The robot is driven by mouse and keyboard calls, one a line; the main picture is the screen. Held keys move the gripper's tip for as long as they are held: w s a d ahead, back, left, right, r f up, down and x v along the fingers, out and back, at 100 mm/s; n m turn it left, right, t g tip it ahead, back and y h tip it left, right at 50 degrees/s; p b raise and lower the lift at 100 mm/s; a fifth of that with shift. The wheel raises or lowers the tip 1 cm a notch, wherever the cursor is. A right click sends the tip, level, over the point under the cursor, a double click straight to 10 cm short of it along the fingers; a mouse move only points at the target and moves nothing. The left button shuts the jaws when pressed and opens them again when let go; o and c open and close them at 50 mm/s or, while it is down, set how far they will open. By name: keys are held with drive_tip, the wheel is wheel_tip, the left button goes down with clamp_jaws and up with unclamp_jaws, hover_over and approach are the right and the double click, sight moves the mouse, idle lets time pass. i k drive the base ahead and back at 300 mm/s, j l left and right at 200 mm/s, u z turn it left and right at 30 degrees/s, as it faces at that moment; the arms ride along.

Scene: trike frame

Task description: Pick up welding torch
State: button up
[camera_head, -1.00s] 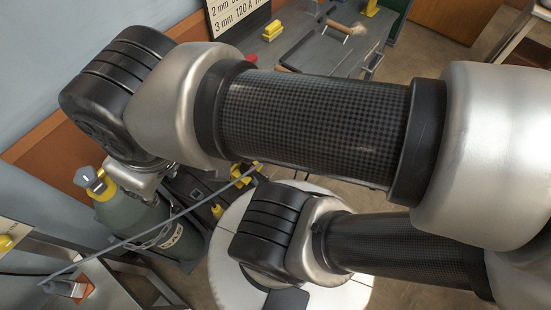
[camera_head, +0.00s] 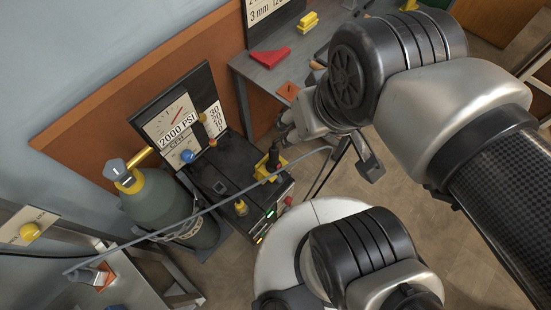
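A dark upright handle (camera_head: 274,155) stands in a yellow holder on the black welding machine (camera_head: 225,170). It looks like the welding torch, but it is small and I cannot be sure. My gripper (camera_head: 287,125) is at the end of my arm, just above and to the right of that handle in the picture. My wrist partly covers it, and its fingertips are not clear. I cannot see anything held in it. Whether it touches the handle cannot be told.
A green gas cylinder (camera_head: 170,210) with a chain stands left of the machine. A grey workbench (camera_head: 270,80) holds a red wedge (camera_head: 269,57). Another metal table (camera_head: 130,287) stands at lower left.

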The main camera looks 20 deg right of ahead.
sight(273, 161)
drive_tip(key=l+u, duration=0.5)
drive_tip(key=i+l, duration=0.1)
drive_tip(key=l, duration=0.2)
drive_tip(key=i+l, duration=0.1)
drive_tip(key=l, duration=0.15)
drive_tip(key=i+l, duration=0.1)
drive_tip(key=l, duration=0.2)
drive_tip(key=i+l+u, duration=0.1)
drive_tip(key=l+u, duration=0.55)
drive_tip(key=i+l+u, duration=0.1)
drive_tip(key=l+u, duration=0.25)
drive_tip(key=u, duration=1)
drive_tip(key=k, duration=0.35)
